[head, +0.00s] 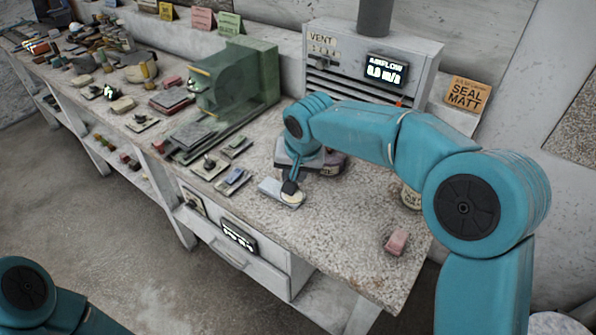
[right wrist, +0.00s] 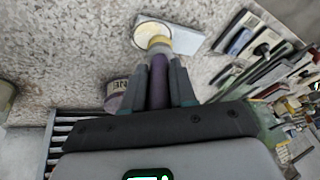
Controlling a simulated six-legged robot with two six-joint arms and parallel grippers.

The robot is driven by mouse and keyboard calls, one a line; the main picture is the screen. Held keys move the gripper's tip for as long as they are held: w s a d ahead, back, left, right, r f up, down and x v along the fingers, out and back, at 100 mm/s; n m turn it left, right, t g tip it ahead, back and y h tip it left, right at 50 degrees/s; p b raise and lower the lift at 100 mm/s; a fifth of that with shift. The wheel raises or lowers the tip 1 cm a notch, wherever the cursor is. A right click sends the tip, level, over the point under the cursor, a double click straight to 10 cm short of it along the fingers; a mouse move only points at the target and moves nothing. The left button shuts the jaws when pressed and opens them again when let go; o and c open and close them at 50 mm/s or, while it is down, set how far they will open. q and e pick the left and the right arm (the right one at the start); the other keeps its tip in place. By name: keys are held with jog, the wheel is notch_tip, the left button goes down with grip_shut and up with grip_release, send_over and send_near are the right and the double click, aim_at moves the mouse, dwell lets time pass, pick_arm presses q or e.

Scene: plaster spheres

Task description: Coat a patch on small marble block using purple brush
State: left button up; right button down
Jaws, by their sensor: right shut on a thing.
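The small marble block (head: 268,187) is a pale grey slab lying flat near the front edge of the bench; it also shows in the right wrist view (right wrist: 188,40). My right gripper (right wrist: 159,88) is shut on the purple brush (right wrist: 158,78) and points down at the block. The brush has a purple handle and a yellowish lower part. Its end is over a round cream spot (right wrist: 149,31) on one end of the block. I cannot tell whether the bristles touch. In the head view the arm hides most of the brush. My left gripper is out of the frame.
A purple jar (head: 333,163) stands close behind the right gripper. A pink block (head: 397,241) lies toward the bench's right end, with a pale jar (head: 411,197) behind it.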

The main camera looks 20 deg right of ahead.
jog(key=shift+w+a, duration=0.3)
jog(key=shift+w, duration=0.05)
jog(key=shift+s+d+f, duration=0.1)
jog(key=shift+s+d, duration=0.1)
jog(key=shift+s+d+b, duration=0.3)
jog(key=shift+s+b, duration=0.05)
jog(key=shift+b, duration=0.05)
jog(key=shift+s+d+r, duration=0.15)
jog(key=shift+s+r, duration=0.05)
jog(key=shift+s, duration=0.05)
jog(key=shift+w+a, duration=0.3)
jog(key=shift+w, duration=0.1)
jog(key=shift+w+a+p, duration=0.35)
jog(key=shift+w+p, duration=0.05)
jog(key=shift+p, duration=0.05)
jog(key=shift+f, duration=0.1)
